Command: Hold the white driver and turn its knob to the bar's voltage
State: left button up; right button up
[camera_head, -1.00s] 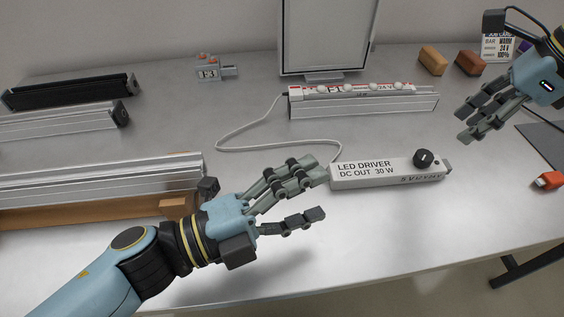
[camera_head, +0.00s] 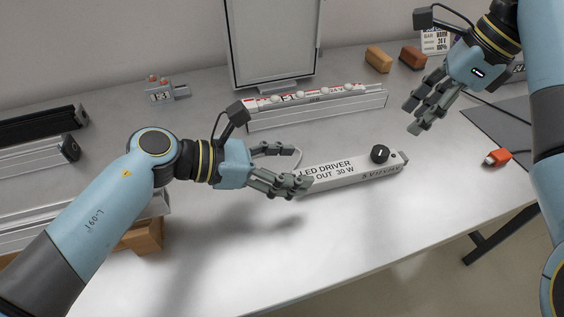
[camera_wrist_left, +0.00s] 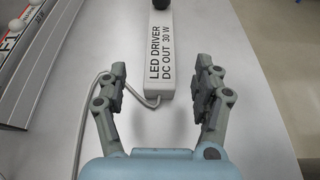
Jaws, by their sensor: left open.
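The white driver (camera_head: 345,176), marked LED DRIVER, DC OUT 30 W, lies on the table with a black knob (camera_head: 380,154) near its right end. The scale below the knob is too small to read. My left gripper (camera_head: 299,168) is open at the driver's left end. In the left wrist view, its fingers (camera_wrist_left: 162,88) stand apart, with the driver (camera_wrist_left: 160,55) ahead between them. The light bar (camera_head: 318,107) behind carries a red-and-white label that seems to read F1 and 24 V. My right gripper (camera_head: 427,107) hangs right of the bar, holding nothing visible.
A job card (camera_head: 436,42) at the back right reads BAR, 24 V, 100%. A white cable (camera_wrist_left: 84,125) runs to the driver's near end. A red connector (camera_head: 497,157) lies to the right.

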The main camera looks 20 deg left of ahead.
aim_at(333, 170)
pick_arm(q)
jog(key=x, duration=0.9)
jog(key=shift+w+d, duration=0.15)
jog(key=shift+d, duration=0.05)
grip_shut()
dwell(0.4)
